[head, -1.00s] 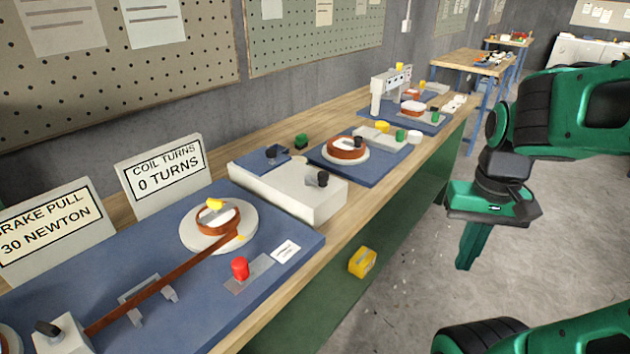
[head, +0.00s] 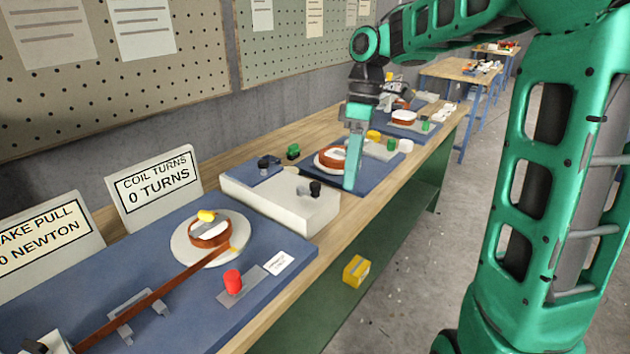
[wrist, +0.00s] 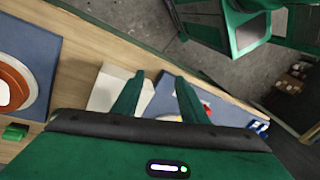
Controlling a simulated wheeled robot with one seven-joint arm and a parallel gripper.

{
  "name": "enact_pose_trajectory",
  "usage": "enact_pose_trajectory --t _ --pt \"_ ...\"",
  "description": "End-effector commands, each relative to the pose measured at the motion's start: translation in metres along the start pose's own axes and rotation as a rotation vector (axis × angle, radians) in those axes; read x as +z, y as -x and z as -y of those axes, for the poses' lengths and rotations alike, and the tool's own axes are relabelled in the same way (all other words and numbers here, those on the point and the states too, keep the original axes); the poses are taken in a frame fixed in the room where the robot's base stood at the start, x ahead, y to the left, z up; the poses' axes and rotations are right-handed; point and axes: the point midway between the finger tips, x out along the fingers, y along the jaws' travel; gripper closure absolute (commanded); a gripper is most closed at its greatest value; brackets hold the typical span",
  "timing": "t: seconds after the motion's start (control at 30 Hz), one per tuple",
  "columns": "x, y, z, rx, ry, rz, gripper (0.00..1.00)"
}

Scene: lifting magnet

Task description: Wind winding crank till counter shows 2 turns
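The coil turns counter sign (head: 157,187) reads 0 TURNS at the left of the bench. In front of it, a white disc (head: 182,250) on a blue board carries a copper coil (head: 209,236) and a yellow knob (head: 207,215); a copper strip (head: 150,299) runs from the coil. A white box (head: 280,203) with a black knob (head: 315,189) stands to its right; I cannot tell which handle is the winding crank. My gripper (head: 350,185) points down beyond the white box, beside another coil.
A red knob (head: 232,281) stands on the near blue board. The brake pull sign (head: 45,240) is partly cut off at the left. More boards with coils and coloured knobs line the bench behind. A yellow box (head: 356,270) is below the bench edge.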

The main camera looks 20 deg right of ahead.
Motion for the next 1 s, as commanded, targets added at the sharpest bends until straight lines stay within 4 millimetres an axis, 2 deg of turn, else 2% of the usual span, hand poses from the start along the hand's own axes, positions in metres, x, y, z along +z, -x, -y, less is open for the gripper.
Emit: enact_pose_trajectory --t 0.1,0.2,0.37,0.5,0.73,1.0 --pt "-0.03 0.009 -0.018 -0.046 0.27 -0.015 0.61" --pt "-0.05 0.017 -0.032 -0.072 0.505 -0.04 0.61" --pt "-0.071 0.031 -0.055 -0.085 0.852 -0.091 0.61" --pt "-0.079 0.04 -0.072 -0.07 1.068 -0.128 0.61" --pt "-0.081 0.045 -0.083 -0.052 1.201 -0.149 0.61" --pt "-0.083 0.031 -0.08 -0.058 1.202 -0.146 0.61"
